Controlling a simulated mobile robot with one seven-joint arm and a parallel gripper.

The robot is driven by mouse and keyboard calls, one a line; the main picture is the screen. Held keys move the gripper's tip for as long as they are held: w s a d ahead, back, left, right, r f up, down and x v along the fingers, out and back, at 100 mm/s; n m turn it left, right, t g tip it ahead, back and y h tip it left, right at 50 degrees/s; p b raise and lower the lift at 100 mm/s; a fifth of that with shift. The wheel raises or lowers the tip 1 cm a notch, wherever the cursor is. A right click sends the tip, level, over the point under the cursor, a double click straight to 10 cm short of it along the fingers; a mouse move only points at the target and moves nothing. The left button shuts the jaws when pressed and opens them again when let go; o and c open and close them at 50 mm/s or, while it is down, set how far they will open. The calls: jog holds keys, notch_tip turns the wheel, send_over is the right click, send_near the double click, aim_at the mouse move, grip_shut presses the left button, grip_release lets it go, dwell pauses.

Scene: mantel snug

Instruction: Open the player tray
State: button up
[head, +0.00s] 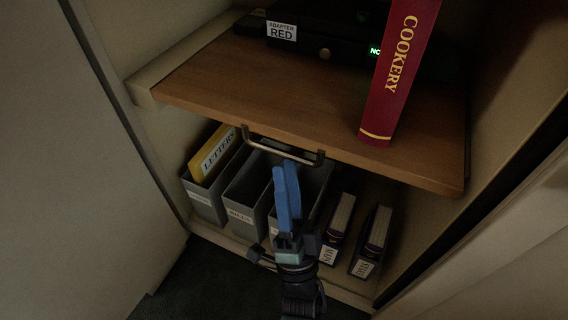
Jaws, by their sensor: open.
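A black player (335,45) stands on a wooden shelf board (230,85) at the top. A green display shows at its right, partly covered by a red book marked COOKERY (399,75). A metal bar handle (283,157) hangs at the front edge of the board. My gripper (285,165) is open and empty, its blue fingers pointing up just below the handle; I cannot tell whether they touch it.
Grey file boxes (244,200) stand on the lower shelf, one with a yellow LETTERS folder (214,153). Dark binders (372,240) stand at the right. A white label reading ADAPTER RED (281,31) is on the player. Cabinet walls close in both sides.

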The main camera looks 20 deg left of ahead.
jog(key=shift+x, duration=1.35)
grip_shut()
jog(key=shift+f, duration=0.1)
dwell(0.3)
